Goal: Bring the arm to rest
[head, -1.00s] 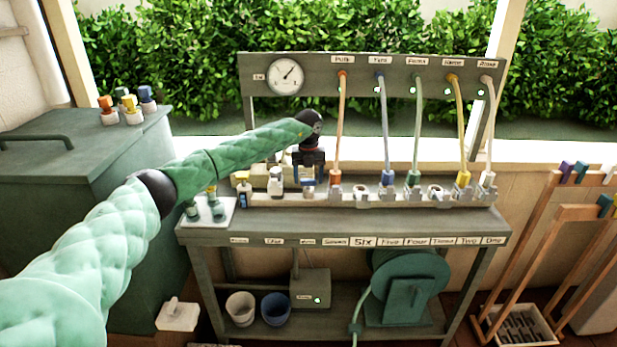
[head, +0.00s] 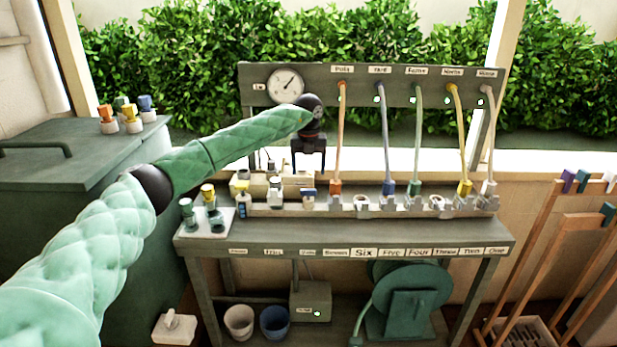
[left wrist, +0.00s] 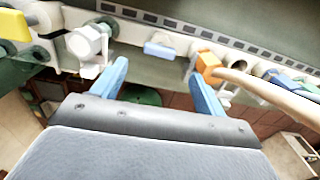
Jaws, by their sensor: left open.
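My left arm (head: 235,140) reaches in from the left over the grey bench. My left gripper (head: 309,168) points down with its jaws apart and empty. It hangs above the back rail, over a small blue-and-white fitting (head: 308,198) that sits there. In the left wrist view the open blue fingers (left wrist: 160,76) have a gap between them, and the blue-and-white fitting (left wrist: 160,50) lies beyond them, untouched. My right gripper is not in view.
An orange hose plug (head: 335,188) stands in the rail just right of the gripper, with more coloured hoses hanging farther right. A white bottle-like piece (head: 275,190) stands to the left. A panel with a gauge (head: 286,85) rises behind. The bench's front strip is clear.

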